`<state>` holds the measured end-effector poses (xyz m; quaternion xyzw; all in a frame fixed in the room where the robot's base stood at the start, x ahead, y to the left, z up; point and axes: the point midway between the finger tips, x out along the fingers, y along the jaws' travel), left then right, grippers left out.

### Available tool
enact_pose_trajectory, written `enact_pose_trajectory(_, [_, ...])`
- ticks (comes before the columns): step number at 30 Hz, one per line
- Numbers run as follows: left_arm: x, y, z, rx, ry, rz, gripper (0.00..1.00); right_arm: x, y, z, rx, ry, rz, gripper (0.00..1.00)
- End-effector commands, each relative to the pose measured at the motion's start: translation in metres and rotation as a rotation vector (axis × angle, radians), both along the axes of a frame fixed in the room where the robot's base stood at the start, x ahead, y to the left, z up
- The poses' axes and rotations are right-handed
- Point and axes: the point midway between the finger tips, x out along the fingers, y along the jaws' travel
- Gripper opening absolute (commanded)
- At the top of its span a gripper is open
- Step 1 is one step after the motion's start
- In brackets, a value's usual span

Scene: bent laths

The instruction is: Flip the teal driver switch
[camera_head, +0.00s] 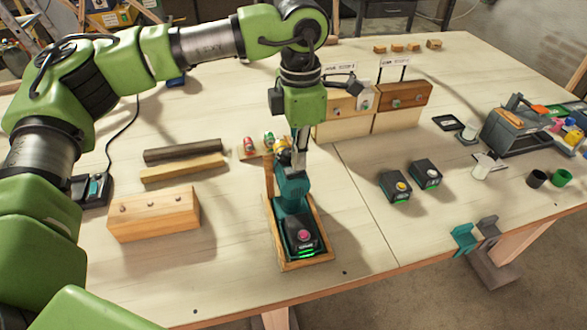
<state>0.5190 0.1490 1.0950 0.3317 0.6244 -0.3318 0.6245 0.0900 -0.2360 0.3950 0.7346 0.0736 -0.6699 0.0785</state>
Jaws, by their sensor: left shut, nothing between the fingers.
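The teal driver (291,196) stands upright in a wooden tray-like holder (307,266) near the front middle of the table. Its dark base faces me, with a pink-red round spot and a lit green strip. I cannot make out the switch itself at this size. My left gripper (300,162) points down from above, shut and empty, with its fingertips at the upper end of the driver. I cannot tell whether they touch it. The gripper hides part of the driver's top. My right gripper is not in view.
A wooden block (154,215) and two laths (183,168) lie left of the holder. Two battery packs (395,187) stand to the right. Boards on stands (404,96) are behind. A grey toolbox (515,130) is far right. Clamps (464,239) grip the front edge.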

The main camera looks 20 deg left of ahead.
Motion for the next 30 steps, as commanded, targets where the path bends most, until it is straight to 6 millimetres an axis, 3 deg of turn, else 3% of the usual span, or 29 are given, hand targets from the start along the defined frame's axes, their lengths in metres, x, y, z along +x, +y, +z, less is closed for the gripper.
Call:
enact_pose_trajectory(14, [0.000, 0.000, -0.002, 0.000, 0.000, 0.000, 0.00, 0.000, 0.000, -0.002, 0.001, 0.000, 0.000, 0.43])
enact_pose_trajectory(30, [0.000, 0.000, 0.040, -0.001, -0.001, 0.000, 0.00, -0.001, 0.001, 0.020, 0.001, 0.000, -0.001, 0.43])
